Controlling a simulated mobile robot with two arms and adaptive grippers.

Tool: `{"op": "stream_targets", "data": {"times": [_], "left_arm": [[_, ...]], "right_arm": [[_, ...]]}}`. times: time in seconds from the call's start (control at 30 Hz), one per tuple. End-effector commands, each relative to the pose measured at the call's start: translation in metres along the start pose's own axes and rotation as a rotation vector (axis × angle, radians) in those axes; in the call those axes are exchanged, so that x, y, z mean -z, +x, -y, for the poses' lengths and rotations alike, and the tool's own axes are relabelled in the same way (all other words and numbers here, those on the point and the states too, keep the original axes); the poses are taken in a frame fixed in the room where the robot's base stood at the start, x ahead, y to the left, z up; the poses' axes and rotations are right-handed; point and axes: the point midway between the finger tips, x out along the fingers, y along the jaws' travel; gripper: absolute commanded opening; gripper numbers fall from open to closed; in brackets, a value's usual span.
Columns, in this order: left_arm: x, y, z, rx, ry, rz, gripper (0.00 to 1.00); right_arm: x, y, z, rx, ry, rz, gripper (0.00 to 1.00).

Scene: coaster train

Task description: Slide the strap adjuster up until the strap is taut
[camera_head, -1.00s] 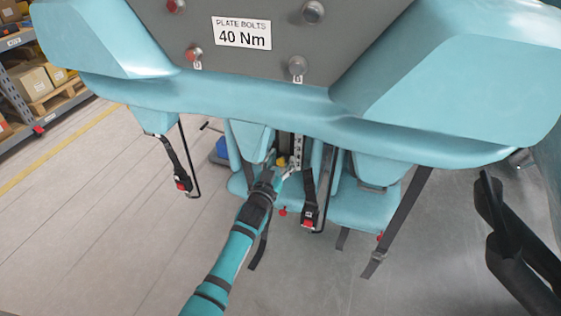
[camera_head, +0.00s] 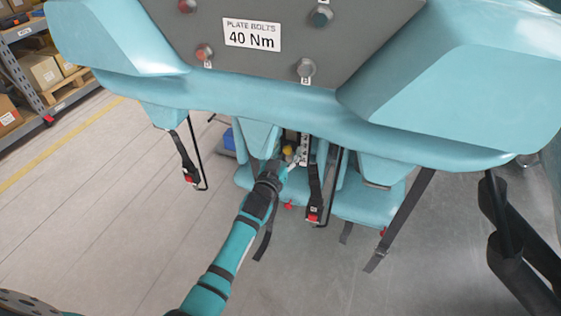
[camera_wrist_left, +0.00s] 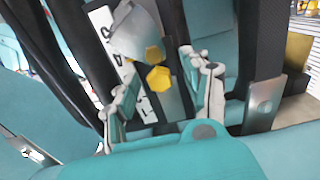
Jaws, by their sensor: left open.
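My left gripper (camera_head: 287,167) reaches in among the teal seats from the front. In the left wrist view its fingers (camera_wrist_left: 158,66) are open, one on each side of a grey metal piece (camera_wrist_left: 138,36) with yellow hexagonal knobs (camera_wrist_left: 159,78). I cannot tell whether they touch it. The yellow part also shows small in the head view (camera_head: 288,150). A white numbered scale (camera_wrist_left: 103,20) lies behind. Black straps run on both sides; the right one (camera_wrist_left: 265,50) carries a metal plate (camera_wrist_left: 262,103). Which piece is the strap adjuster is unclear. My right gripper is not seen.
A teal seat back with a grey panel and a "40 Nm" label (camera_head: 252,35) overhangs the seats. Black straps with red buckles (camera_head: 313,218) hang beside the arm. Shelves with boxes (camera_head: 40,72) stand far left. The floor at left is open.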

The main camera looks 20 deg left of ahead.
Motion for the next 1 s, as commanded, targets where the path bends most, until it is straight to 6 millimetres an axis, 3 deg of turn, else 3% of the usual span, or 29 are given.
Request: {"op": "stream_targets", "data": {"times": [0.3,0.5,0.7,1.0], "left_arm": [[-0.002,-0.065,0.0,0.0,0.0,0.003,0.48],[-0.001,-0.098,0.0,-0.001,0.0,0.0,0.48],[0.0,-0.111,0.0,-0.001,0.0,-0.001,0.48],[0.0,-0.112,0.0,-0.001,0.0,-0.001,0.48]], "right_arm": [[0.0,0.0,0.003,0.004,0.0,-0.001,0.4],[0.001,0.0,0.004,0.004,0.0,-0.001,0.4],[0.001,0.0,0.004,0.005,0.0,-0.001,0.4],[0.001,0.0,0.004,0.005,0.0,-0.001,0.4]]}}
